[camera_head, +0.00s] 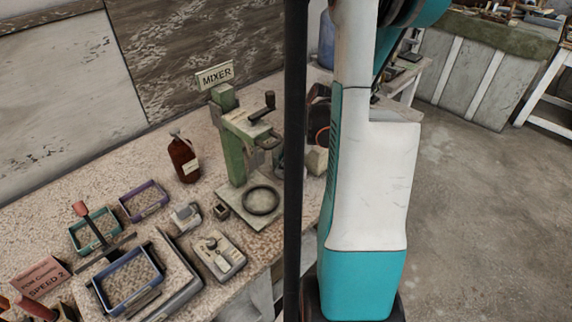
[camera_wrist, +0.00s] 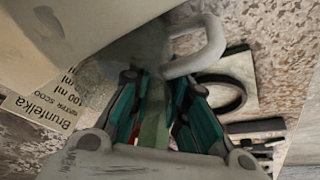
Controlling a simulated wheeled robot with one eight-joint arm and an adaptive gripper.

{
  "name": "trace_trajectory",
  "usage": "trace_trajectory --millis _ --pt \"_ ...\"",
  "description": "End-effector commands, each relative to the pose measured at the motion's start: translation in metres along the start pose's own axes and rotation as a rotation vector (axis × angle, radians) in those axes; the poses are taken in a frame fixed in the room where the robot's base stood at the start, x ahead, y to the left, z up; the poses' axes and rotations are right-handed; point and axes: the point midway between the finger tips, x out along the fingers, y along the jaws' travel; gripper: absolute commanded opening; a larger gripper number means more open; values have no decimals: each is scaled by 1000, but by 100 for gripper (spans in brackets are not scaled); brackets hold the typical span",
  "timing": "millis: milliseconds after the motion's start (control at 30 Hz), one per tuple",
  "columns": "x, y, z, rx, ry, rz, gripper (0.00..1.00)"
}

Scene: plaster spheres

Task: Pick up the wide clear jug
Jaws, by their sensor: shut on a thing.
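The jug (camera_wrist: 148,45) shows in the wrist view as a greyish, see-through body at the fingertips, with a pale looped handle (camera_wrist: 210,45) to its right. My gripper (camera_wrist: 152,80) has teal fingers closed on the jug, their tips against its near side. The jug's full outline and base are partly hidden by the fingers and a large pale surface at upper left. In the head view my arm and a dark post cover the area, so neither the gripper nor the jug can be made out clearly.
A green mixer (camera_head: 240,140) with a dark ring (camera_head: 261,200) on its base stands near the arm. A brown bottle (camera_head: 184,158), blue-rimmed trays (camera_head: 128,277) and a scale (camera_head: 218,256) crowd the table. A Brunfelka label (camera_wrist: 40,110) lies left in the wrist view. Floor at right is clear.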

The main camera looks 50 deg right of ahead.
Motion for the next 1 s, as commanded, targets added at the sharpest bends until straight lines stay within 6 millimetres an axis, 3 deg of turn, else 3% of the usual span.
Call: trace_trajectory --millis 267,800,1000 --pt "-36 2 -15 0 0 0 0" --pt "-143 7 -59 0 0 0 0" --pt "-168 9 -69 0 0 0 0"
